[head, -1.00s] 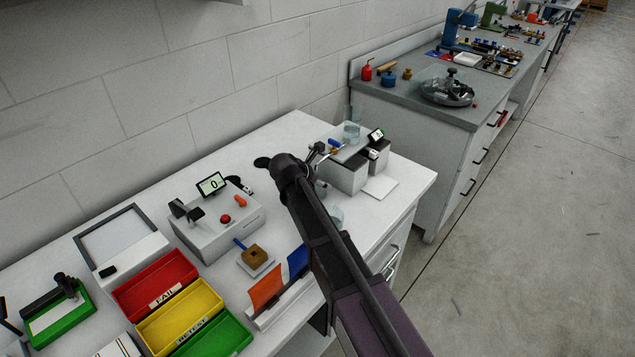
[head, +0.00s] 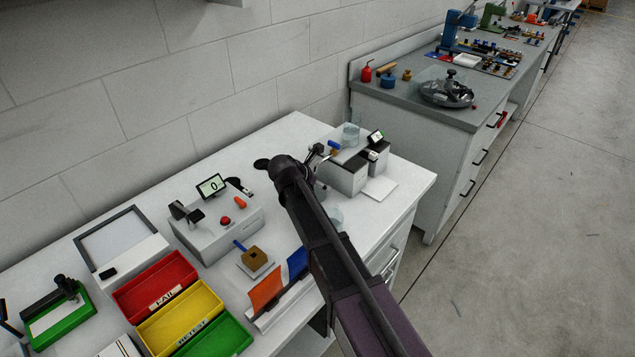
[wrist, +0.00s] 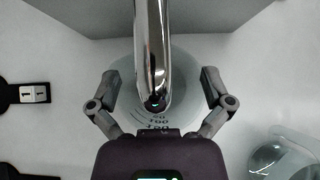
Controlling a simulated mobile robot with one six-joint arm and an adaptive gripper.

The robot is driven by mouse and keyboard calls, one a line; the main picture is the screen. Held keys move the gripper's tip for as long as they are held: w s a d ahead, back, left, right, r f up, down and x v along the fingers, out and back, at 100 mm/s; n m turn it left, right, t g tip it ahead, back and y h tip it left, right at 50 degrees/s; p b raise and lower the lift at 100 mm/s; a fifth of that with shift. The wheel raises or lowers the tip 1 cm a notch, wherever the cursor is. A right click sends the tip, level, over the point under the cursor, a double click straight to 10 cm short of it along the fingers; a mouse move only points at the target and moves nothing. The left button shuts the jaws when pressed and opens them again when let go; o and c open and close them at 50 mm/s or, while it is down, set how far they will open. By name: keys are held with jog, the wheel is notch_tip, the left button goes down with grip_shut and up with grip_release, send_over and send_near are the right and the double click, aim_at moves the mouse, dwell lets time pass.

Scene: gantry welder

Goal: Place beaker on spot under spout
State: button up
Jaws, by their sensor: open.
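A clear beaker (wrist: 187,84) with volume marks sits between the fingers of my gripper (wrist: 160,80) in the wrist view, seen from above. My gripper is open, with a finger on each side of the beaker; contact is unclear. A chrome spout (wrist: 151,45) passes over the beaker and covers part of it. In the head view the spout belongs to the grey dispenser (head: 343,175) at the bench's right part, and my arm mostly hides the gripper and this beaker. The spot beneath the beaker is hidden.
Another glass vessel (wrist: 282,155) stands at lower right in the wrist view, close to my gripper; it also shows beside my arm (head: 334,216). A glass container (head: 351,134) stands on the dispenser. Coloured trays (head: 196,318) and a test box (head: 218,232) stand left.

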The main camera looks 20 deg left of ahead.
jog(key=p+v, duration=0.8)
jog(key=v, duration=0.3)
jog(key=shift+s+r, duration=0.25)
dwell(0.8)
jog(key=d+f+m+g, duration=0.1)
jog(key=d+m, duration=0.3)
jog(key=d, duration=0.4)
jog(key=d+f+m+g, duration=0.1)
jog(key=d+m+g, duration=0.1)
jog(key=d+m, duration=0.3)
jog(key=d+f+m+g, duration=0.1)
jog(key=d+m, duration=0.4)
jog(key=d, duration=0.7)
jog(key=shift+w+d+f+g, duration=0.2)
jog(key=shift+w+f+g, duration=0.1)
jog(key=shift+f+g, duration=0.1)
jog(key=s+d+f+m+g+y, duration=0.1)
jog(key=s+d+m, duration=0.4)
jog(key=d+m, duration=0.3)
jog(key=s+d+m+g+y, duration=0.2)
jog(key=s+d+m, duration=0.3)
jog(key=d+m, duration=0.4)
jog(key=d, duration=0.3)
jog(key=shift+d+f+y, duration=0.25)
jog(key=shift+f+y, duration=0.05)
jog(key=shift+f, duration=0.1)
